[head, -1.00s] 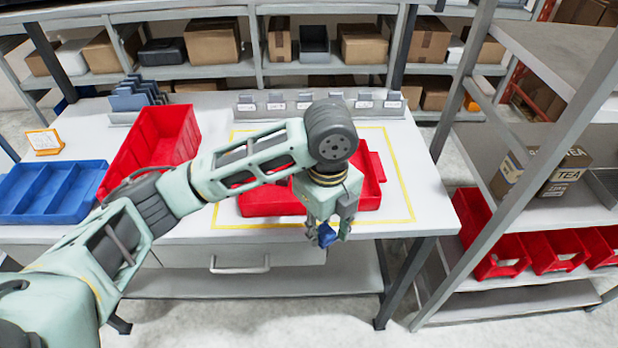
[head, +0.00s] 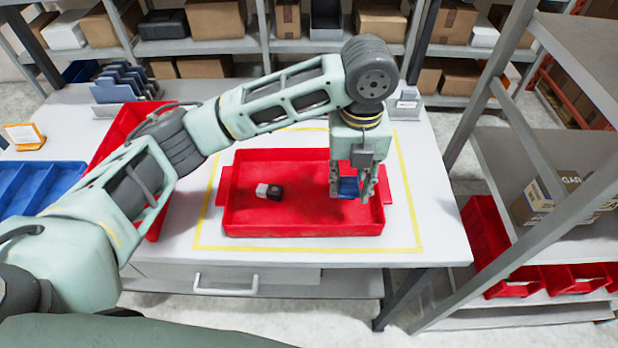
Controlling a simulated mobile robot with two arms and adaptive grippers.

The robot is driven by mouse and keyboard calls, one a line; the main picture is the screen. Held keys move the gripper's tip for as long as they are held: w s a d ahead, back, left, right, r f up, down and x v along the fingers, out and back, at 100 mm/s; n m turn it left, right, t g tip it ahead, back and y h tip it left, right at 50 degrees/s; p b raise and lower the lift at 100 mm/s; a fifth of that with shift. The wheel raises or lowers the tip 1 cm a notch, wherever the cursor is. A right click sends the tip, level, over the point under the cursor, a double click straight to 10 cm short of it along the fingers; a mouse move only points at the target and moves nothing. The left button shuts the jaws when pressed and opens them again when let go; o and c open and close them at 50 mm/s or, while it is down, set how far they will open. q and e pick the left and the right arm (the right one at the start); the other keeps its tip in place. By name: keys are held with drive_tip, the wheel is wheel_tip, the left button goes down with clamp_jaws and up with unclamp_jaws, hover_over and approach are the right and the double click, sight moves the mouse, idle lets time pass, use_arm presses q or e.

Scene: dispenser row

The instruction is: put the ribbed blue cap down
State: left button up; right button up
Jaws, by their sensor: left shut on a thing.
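The blue cap (head: 348,187) is between the fingers of my left gripper (head: 351,190), which is shut on it. Its ribs are too small to make out. The gripper points down over the right part of a red tray (head: 240,205) on the table. I cannot tell whether the cap touches the tray floor. A small black and white object (head: 269,192) lies in the left part of the tray. My right gripper is not in view.
A yellow outline (head: 205,225) surrounds the tray on the white table (head: 435,200). A red bin (head: 112,140) and a blue compartment tray (head: 35,185) are at the left, partly behind my arm. A metal shelf with red bins (head: 490,240) stands at the right.

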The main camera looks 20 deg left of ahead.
use_arm(q)
drive_tip(key=p, duration=0.2)
approach(304, 195)
drive_tip(key=shift+s+d+f, duration=0.35)
drive_tip(key=shift+d+f, duration=0.3)
drive_tip(key=shift+w+a+f+p, duration=0.25)
drive_tip(key=shift+a+f, duration=0.1)
drive_tip(key=shift+f, duration=0.1)
drive_tip(key=shift+w+a+f+p, duration=0.2)
drive_tip(key=shift+a+f, duration=0.1)
drive_tip(key=shift+f, duration=0.1)
wheel_tip(304, 195, down, 3)
drive_tip(key=shift+s+f+p, duration=0.1)
drive_tip(key=shift+p, duration=0.45)
drive_tip(key=shift+f, duration=0.2)
drive_tip(key=o, duration=0.4)
drive_tip(key=shift+f, duration=0.1)
drive_tip(key=shift+o, duration=0.8)
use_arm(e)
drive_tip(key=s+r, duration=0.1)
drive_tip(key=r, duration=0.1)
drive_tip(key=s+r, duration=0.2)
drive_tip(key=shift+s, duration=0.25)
